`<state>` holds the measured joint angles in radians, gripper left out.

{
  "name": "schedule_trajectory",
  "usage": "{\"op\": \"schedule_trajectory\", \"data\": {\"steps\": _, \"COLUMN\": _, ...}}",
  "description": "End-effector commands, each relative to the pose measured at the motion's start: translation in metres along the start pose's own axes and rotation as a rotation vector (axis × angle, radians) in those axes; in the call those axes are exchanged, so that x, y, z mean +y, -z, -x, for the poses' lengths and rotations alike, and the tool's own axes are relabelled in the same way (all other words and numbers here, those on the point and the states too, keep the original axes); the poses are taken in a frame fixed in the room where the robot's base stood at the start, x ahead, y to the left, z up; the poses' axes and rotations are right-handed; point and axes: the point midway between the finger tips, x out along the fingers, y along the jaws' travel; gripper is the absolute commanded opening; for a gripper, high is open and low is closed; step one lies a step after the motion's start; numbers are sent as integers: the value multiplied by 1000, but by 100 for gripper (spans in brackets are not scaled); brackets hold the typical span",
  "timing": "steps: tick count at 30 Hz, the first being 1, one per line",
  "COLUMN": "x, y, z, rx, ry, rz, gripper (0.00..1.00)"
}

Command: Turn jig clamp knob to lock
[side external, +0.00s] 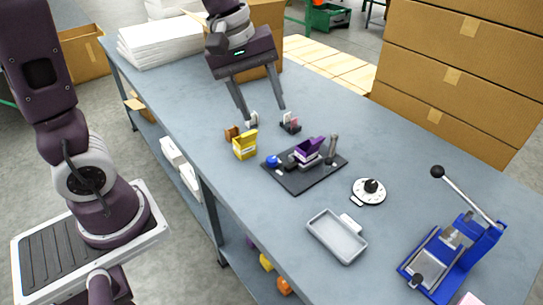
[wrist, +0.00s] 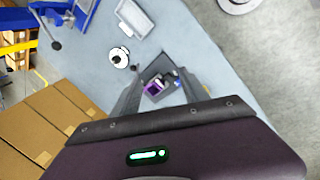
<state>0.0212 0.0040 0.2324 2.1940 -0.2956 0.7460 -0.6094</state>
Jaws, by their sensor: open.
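The jig is a dark plate (side external: 299,181) in the middle of the bench, holding a small open purple box (side external: 311,148). A round blue knob (side external: 271,160) sits at the plate's left corner, and an upright grey post (side external: 332,147) stands at its far right side. I cannot tell the knob's turn position. My gripper (side external: 264,114) is open and empty, pointing down above the bench, behind and left of the jig in the side view. In the wrist view the purple box (wrist: 152,88) shows between the fingers, and part of the jig is hidden by them.
A yellow box (side external: 245,146) and small cartons stand left of the jig. A white dial with a black knob (side external: 370,187), a grey tray (side external: 336,237) and a blue lever press (side external: 455,255) stand to the right. Large cartons (side external: 450,75) rise behind the bench.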

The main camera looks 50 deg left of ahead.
Motion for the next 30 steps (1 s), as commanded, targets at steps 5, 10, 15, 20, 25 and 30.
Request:
{"op": "schedule_trajectory", "data": {"steps": 5, "x": 6, "y": 84, "z": -113, "rx": 29, "ry": 150, "rz": 607, "gripper": 52}}
{"op": "schedule_trajectory", "data": {"steps": 10, "x": -17, "y": 130, "z": -185, "rx": 130, "ry": 230, "rz": 941, "gripper": 52}}
{"op": "schedule_trajectory", "data": {"steps": 15, "x": -28, "y": 140, "z": -210, "rx": 163, "ry": 248, "rz": 1022, "gripper": 52}}
{"op": "schedule_trajectory", "data": {"steps": 20, "x": -37, "y": 140, "z": -240, "rx": 161, "ry": 250, "rz": 1020, "gripper": 52}}
{"op": "schedule_trajectory", "data": {"steps": 25, "x": -44, "y": 141, "z": -264, "rx": 160, "ry": 248, "rz": 1018, "gripper": 52}}
{"op": "schedule_trajectory", "data": {"steps": 30, "x": -45, "y": 140, "z": -270, "rx": 160, "ry": 246, "rz": 1016, "gripper": 52}}
